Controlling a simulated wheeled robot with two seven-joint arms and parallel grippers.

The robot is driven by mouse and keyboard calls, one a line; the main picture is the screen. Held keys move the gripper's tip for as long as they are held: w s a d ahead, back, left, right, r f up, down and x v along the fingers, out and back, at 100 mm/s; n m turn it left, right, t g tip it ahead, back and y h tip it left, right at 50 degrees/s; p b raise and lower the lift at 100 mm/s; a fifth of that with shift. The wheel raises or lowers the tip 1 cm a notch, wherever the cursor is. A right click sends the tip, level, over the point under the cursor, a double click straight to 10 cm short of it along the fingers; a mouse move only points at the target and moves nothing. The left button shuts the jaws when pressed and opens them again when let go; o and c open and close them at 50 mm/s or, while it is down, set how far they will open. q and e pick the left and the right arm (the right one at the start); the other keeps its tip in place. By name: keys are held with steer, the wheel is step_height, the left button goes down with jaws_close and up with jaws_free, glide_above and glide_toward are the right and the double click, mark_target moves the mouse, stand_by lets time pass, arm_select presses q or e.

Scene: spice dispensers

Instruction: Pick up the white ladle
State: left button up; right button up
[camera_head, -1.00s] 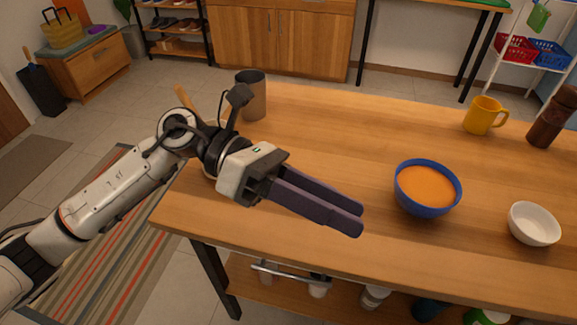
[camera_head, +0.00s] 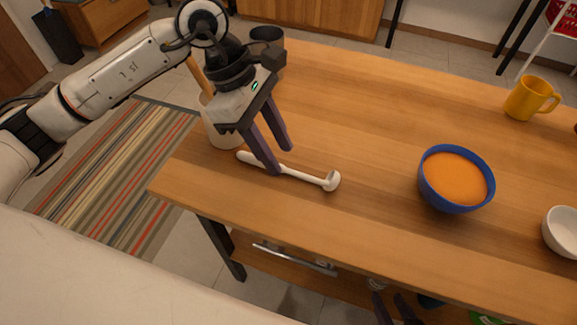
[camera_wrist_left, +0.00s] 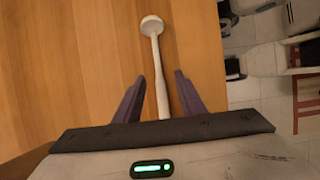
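The white ladle (camera_head: 312,178) lies flat on the wooden table near its left front edge, its small bowl end to the right. My left gripper (camera_head: 280,160) points down over its handle. The fingers are apart, one in front of the handle and one behind it. In the left wrist view the ladle (camera_wrist_left: 156,45) runs between the two open fingertips (camera_wrist_left: 158,76), with its round head beyond them. Part of the handle is covered by the front finger in the head view. My right gripper (camera_head: 394,308) shows only partly at the bottom edge, its two dark fingers apart.
A light-coloured holder (camera_head: 217,132) with a wooden utensil stands just behind the ladle's handle end, close to my left gripper. A blue bowl (camera_head: 430,190) of orange contents, a white bowl (camera_head: 562,235) and a yellow mug (camera_head: 525,100) stand to the right. The table's middle is clear.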

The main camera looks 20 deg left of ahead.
mark_target(288, 169)
arm_select(q)
steer(key=x, duration=0.3)
steer(key=shift+w+f, duration=0.15)
steer(key=shift+f, duration=0.15)
jaws_close()
steer(key=shift+r, duration=0.15)
